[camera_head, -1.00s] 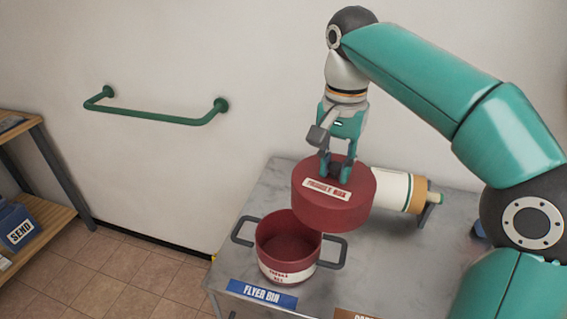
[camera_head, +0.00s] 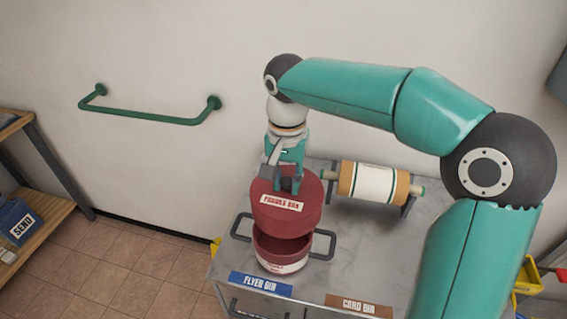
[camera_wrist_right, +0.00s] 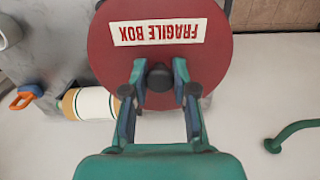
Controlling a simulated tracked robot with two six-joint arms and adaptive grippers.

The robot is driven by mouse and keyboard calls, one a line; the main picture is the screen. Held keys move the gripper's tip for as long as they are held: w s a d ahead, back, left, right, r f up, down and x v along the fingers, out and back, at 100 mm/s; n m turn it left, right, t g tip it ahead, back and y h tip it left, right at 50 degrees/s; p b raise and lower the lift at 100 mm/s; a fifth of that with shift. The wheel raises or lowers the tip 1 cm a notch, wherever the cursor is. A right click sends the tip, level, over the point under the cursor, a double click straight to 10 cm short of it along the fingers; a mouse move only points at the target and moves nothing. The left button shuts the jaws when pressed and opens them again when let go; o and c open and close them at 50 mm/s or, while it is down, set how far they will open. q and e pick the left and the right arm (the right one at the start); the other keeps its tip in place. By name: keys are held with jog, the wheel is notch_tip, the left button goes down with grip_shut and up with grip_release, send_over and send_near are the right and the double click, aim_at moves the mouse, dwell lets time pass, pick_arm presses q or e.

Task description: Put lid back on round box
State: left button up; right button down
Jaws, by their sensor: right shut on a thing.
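The red lid (camera_head: 284,208) with a "FRAGILE BOX" label hangs from my right gripper (camera_head: 288,186). It is above the open red round box (camera_head: 282,254) and covers the far part of its opening from the head view. A dark gap shows between lid and box at the front. The box stands on the grey table and has a dark handle on each side. In the right wrist view the fingers (camera_wrist_right: 160,92) are shut on the dark knob (camera_wrist_right: 159,78) of the lid (camera_wrist_right: 215,55). My left gripper is not in view.
A paper roll on a stand (camera_head: 374,184) lies behind and right of the box. Flyer bin (camera_head: 261,284) and card bin (camera_head: 358,306) labels mark the table's front edge. A green wall rail (camera_head: 150,115) is at left.

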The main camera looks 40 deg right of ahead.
jog(key=shift+a, duration=0.4)
jog(key=shift+a+f, duration=0.1)
jog(key=shift+f, duration=0.2)
pick_arm(q)
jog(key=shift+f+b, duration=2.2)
jog(key=shift+b, duration=0.4)
pick_arm(e)
notch_tip(320, 180, down, 6)
jog(key=shift+f, duration=0.2)
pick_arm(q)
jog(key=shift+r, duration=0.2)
pick_arm(e)
jog(key=shift+r, duration=0.15)
jog(key=shift+f, duration=0.2)
jog(key=shift+c, duration=1.8)
grip_release()
jog(key=shift+r, duration=0.1)
